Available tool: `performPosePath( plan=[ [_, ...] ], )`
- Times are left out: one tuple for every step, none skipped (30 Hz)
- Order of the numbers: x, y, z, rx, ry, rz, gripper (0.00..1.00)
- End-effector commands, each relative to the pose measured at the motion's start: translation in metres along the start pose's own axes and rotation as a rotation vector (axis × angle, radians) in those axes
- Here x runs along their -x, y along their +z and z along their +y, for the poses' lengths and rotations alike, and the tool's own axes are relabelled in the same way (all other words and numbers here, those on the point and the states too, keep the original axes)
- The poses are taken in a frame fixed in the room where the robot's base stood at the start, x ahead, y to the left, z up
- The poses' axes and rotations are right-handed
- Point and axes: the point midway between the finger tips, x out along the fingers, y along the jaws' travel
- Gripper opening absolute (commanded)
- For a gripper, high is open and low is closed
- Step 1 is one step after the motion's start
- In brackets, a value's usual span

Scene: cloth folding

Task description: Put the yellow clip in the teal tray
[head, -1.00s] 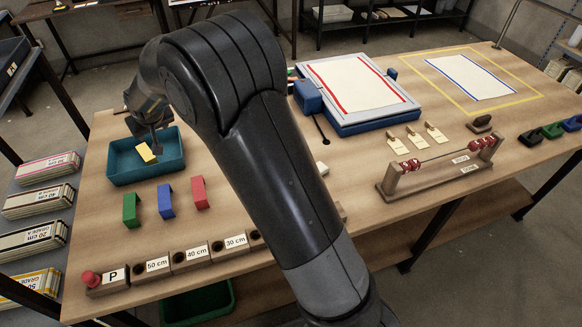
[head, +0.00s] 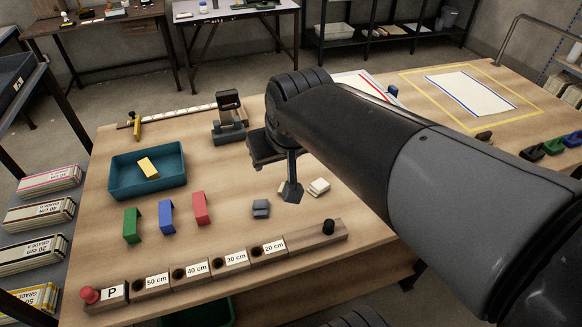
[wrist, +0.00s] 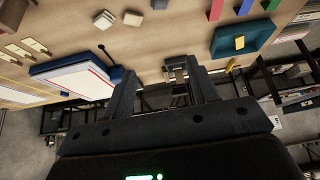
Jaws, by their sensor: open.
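The yellow clip (head: 148,167) lies inside the teal tray (head: 120,186), near its middle, apart from my gripper. Both also show at the upper right of the wrist view, the clip (wrist: 239,42) on the tray (wrist: 258,44). My gripper (head: 290,192) is over the table, right of the tray, with nothing seen in it. In the wrist view its two fingers (wrist: 166,95) stand apart with an empty gap between them. The head view does not show the gap clearly.
Green (head: 132,226), blue (head: 166,217) and red (head: 201,208) clips stand in front of the tray. A grey block (head: 261,208) and pale pieces (head: 318,187) lie near my gripper. A slotted row labelled in cm (head: 193,272) runs along the front. A dark metal device (head: 229,118) stands behind.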

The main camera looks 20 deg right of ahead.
Motion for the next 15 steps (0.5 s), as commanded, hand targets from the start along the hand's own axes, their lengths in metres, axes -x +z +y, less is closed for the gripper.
performPosePath(
  plan=[
    [0.008, 0.017, 0.005, -0.013, 0.007, 0.002, 0.54],
    [0.011, 0.026, 0.008, -0.018, 0.01, -0.001, 0.54],
    [0.014, 0.037, 0.01, -0.024, 0.014, -0.005, 0.54],
    [0.016, 0.045, 0.012, -0.028, 0.016, -0.007, 0.54],
    [0.018, 0.052, 0.013, -0.033, 0.018, -0.011, 0.54],
    [0.02, 0.06, 0.015, -0.038, 0.021, -0.012, 0.54],
    [0.021, 0.065, 0.016, -0.041, 0.023, -0.014, 0.54],
    [0.021, 0.069, 0.016, -0.043, 0.024, -0.016, 0.54],
    [0.022, 0.074, 0.017, -0.045, 0.025, -0.019, 0.54],
    [0.023, 0.076, 0.017, -0.046, 0.026, -0.019, 0.54],
    [0.023, 0.078, 0.018, -0.047, 0.027, -0.02, 0.54],
    [0.023, 0.08, 0.018, -0.048, 0.027, -0.021, 0.54],
    [0.023, 0.081, 0.018, -0.049, 0.027, -0.022, 0.54],
    [0.023, 0.081, 0.018, -0.049, 0.027, -0.022, 0.54],
    [0.023, 0.081, 0.018, -0.048, 0.027, -0.023, 0.54]
  ],
)
